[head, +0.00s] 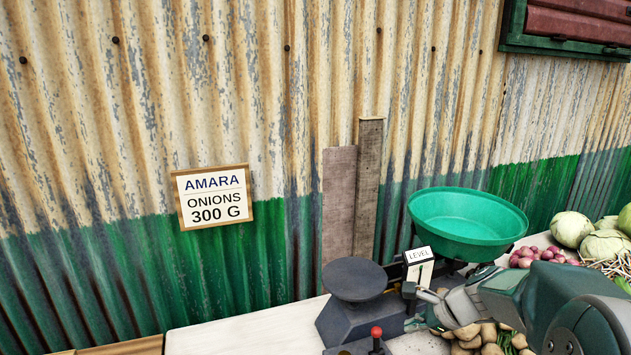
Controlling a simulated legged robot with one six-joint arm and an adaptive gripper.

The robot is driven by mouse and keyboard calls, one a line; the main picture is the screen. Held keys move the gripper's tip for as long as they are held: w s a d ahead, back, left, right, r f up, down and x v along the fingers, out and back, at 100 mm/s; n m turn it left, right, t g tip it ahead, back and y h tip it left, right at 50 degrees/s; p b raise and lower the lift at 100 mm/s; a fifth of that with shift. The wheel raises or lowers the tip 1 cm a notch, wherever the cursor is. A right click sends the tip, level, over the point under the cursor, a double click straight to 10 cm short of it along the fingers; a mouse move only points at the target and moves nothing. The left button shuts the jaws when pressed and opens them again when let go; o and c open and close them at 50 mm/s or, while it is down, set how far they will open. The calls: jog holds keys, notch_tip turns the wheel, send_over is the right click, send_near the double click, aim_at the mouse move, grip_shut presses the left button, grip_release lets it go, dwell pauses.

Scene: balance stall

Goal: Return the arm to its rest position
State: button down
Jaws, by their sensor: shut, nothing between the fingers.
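My gripper (416,306) is in the lower right, at the end of my arm, which comes in from the bottom right corner. It is shut and empty, and it points left. It shows in front of the balance, between the dark round weight plate (355,281) and the produce. Whether it touches the balance I cannot tell. My arm is stretched low over the counter and hides part of it. The green bowl (467,222) of the balance stands behind my gripper and looks empty. The white LEVEL marker (419,263) is just above my gripper.
A red-topped knob (376,333) stands at the front of the balance. Potatoes (487,345) lie below my arm, with red onions (540,257) and cabbages (571,229) at the right. A sign (214,197) on the corrugated wall reads "AMARA ONIONS 300 G". The counter's left part (245,334) is clear.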

jog(key=s+a+r+n+h, duration=0.2)
jog(key=s+n, duration=0.4)
jog(key=s, duration=0.2)
jog(key=s+a+r+n+h, duration=0.1)
jog(key=s+r+n+h, duration=0.1)
jog(key=s+n, duration=0.5)
jog(key=s+a+r+n+h, duration=0.1)
jog(key=s+r+n, duration=0.3)
jog(key=s, duration=0.5)
jog(key=a+n, duration=0.1)
jog(key=n, duration=0.1)
jog(key=shift+a+n+t+h, duration=0.3)
jog(key=shift+a+n+h, duration=0.05)
jog(key=shift+n+h, duration=0.05)
jog(key=shift+r, duration=0.1)
